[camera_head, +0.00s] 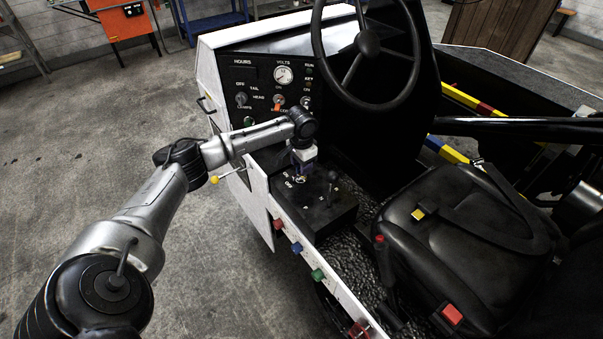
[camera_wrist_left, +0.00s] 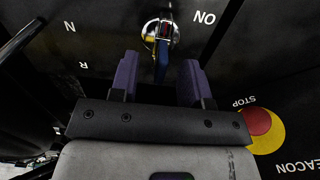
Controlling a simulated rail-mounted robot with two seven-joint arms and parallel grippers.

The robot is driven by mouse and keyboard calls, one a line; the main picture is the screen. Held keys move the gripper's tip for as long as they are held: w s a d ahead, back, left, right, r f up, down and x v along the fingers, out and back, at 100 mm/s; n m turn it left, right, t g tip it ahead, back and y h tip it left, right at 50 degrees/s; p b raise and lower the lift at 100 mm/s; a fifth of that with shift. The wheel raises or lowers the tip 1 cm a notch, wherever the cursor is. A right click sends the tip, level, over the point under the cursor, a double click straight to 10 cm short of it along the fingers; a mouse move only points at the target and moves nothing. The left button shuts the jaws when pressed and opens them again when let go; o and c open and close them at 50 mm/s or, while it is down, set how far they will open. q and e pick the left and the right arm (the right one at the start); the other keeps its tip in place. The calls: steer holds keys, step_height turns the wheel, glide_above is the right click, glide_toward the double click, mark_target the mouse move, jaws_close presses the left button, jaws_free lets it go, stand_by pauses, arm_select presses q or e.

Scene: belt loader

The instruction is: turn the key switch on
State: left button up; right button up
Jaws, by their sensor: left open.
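The key switch (camera_wrist_left: 161,28) shows at the top of the left wrist view as a silver ring with a key (camera_wrist_left: 162,60) in it, on a black panel. An upside-down ON label is to its right. My left gripper (camera_wrist_left: 160,72) is open, its two purple fingers on either side of the key's lower end in that view, with gaps on both sides. I cannot tell how deep the fingers reach. In the head view my left gripper (camera_head: 301,177) points down at the black console (camera_head: 322,212) beside the dashboard and hides the switch. My right gripper is not in view.
A red stop button (camera_wrist_left: 257,121) on a yellow plate sits right of the gripper in the wrist view. A black lever (camera_head: 331,187) stands close to the gripper's right in the head view. The steering wheel (camera_head: 368,43) and seat (camera_head: 450,215) are further off.

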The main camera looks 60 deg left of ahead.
mark_target(300, 176)
arm_select(q)
steer(key=shift+f, duration=1.75)
steer(key=shift+c, duration=0.2)
jaws_close()
